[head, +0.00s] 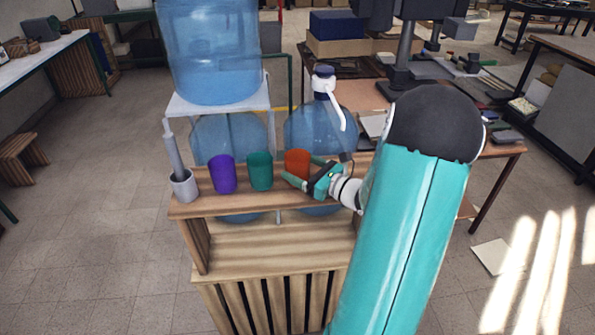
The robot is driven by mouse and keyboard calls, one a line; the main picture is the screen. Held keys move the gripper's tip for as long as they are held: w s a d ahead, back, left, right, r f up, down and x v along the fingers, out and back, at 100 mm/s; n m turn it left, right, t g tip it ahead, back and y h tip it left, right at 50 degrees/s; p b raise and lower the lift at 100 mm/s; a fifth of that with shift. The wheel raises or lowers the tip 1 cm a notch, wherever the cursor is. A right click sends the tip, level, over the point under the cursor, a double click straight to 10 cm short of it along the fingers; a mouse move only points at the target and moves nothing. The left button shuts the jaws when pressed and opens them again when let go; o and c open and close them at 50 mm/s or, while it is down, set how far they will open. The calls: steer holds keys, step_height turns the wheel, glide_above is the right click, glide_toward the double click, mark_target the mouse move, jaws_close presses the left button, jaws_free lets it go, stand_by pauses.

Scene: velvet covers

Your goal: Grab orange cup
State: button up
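An orange cup (297,161) stands upright on a wooden shelf (272,200), the rightmost of three cups in a row. My gripper (303,170) reaches in from the right, with its two green fingers apart. One finger is in front of the cup's lower part and the other shows at its right side, toward the back. The cup's lower part is partly hidden by the gripper. I cannot tell whether the fingers touch it.
A green cup (260,171) and a purple cup (222,174) stand left of the orange cup. A grey holder (184,185) stands at the shelf's left end. Blue water jugs (228,137) are behind; one has a white pump (326,84).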

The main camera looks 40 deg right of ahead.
steer(key=c, duration=0.8)
steer(key=shift+r, duration=0.1)
